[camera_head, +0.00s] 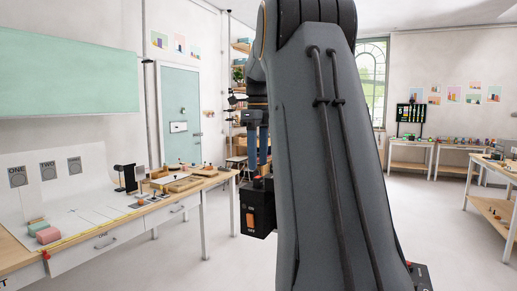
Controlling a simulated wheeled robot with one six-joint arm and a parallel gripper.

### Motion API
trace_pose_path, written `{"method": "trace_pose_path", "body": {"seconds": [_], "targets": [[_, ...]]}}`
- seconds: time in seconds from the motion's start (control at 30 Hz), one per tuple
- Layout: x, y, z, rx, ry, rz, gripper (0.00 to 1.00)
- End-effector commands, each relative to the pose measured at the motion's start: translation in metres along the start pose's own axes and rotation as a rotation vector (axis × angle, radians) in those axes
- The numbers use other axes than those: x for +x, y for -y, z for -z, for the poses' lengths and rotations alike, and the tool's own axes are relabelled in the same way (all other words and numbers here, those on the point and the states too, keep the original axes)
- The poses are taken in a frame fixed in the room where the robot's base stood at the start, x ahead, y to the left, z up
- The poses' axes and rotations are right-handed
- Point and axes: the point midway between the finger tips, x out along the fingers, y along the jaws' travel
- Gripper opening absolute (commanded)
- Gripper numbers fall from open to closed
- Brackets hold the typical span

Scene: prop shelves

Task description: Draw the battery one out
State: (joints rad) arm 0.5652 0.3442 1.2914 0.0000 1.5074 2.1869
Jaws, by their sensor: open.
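The long table (215,180) at left has white drawer fronts: a nearer one (85,254) with small dark lettering I read uncertainly, and a farther one (165,216). Both look shut. I cannot make out anything as a battery. My dark arm hides much of the middle and right.
Pink and green blocks (48,236), a black stand (127,178) and wooden trays (183,184) lie on the left table. A pale green door (181,115) stands behind. Other tables stand at right (490,203) and back right (410,168). Floor between is clear.

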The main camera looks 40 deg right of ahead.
Motion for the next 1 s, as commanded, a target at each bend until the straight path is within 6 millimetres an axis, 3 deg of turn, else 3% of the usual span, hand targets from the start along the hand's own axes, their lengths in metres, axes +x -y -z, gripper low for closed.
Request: {"method": "trace_pose_path", "body": {"seconds": [0.3, 0.7, 0.97, 1.0], "targets": [[0.040, -0.001, 0.000, -0.002, 0.000, -0.001, 0.45], [0.049, -0.001, -0.001, -0.003, 0.001, 0.001, 0.45], [0.048, -0.001, -0.001, -0.003, 0.001, 0.001, 0.03], [0.048, -0.001, -0.001, -0.003, 0.001, 0.001, 0.21]]}}
